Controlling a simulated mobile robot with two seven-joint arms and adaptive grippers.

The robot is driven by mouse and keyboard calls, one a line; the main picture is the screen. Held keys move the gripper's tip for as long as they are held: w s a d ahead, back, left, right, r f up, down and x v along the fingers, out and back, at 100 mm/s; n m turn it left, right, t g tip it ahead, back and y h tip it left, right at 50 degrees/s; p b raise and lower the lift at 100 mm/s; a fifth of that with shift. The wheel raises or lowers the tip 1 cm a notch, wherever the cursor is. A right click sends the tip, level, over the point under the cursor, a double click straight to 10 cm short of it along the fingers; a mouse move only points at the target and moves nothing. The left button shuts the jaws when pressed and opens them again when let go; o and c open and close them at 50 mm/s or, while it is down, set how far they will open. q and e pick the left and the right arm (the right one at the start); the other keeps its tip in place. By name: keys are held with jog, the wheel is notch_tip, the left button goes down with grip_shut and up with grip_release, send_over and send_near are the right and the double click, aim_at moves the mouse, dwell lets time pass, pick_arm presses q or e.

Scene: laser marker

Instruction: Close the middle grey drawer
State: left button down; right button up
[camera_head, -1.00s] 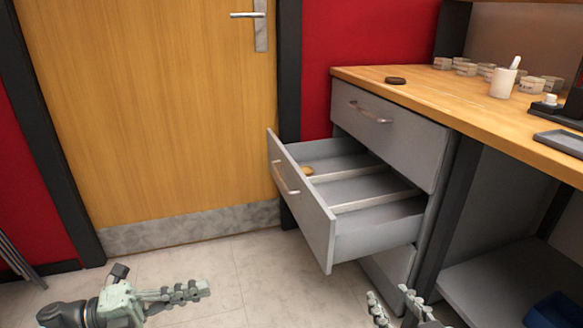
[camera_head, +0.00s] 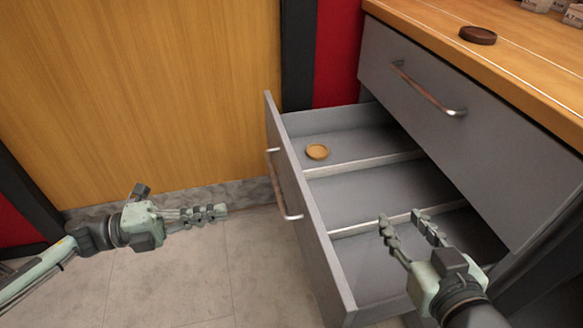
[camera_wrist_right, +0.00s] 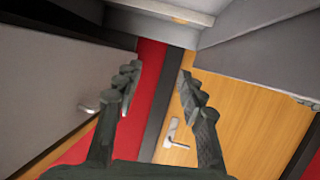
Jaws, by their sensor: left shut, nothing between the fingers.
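The middle grey drawer (camera_head: 318,245) stands pulled well out of the cabinet in the head view. Its front panel with a silver bar handle (camera_head: 280,190) faces left. My left gripper (camera_head: 222,211) is shut and empty, left of the drawer front and apart from the handle. My right gripper (camera_head: 401,216) is open, with its fingers apart, and appears over the drawer's near part by a divider; contact cannot be told. In the right wrist view its fingers (camera_wrist_right: 158,85) have nothing between them.
The closed top drawer (camera_head: 450,125) sits above, with its own handle (camera_head: 425,88). A round tan lid (camera_head: 317,151) lies in the far compartment. A dark round lid (camera_head: 478,35) lies on the wooden counter (camera_head: 435,25). A wooden door (camera_head: 150,80) stands behind; floor left is clear.

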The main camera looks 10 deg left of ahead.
pick_arm(q)
send_near(301, 195)
jog(key=x, duration=0.5)
jog(key=shift+d+r, duration=0.2)
jog(key=shift+d, duration=0.1)
jog(key=shift+w+d, duration=0.25)
jog(key=shift+d, duration=0.35)
pick_arm(e)
jog(key=shift+s+d+f+g, duration=0.1)
jog(key=shift+d+f+g, duration=0.3)
jog(key=shift+d+f, duration=0.25)
jog(key=shift+f+h, duration=0.1)
jog(key=shift+h, duration=0.2)
pick_arm(q)
jog(key=shift+f, duration=0.1)
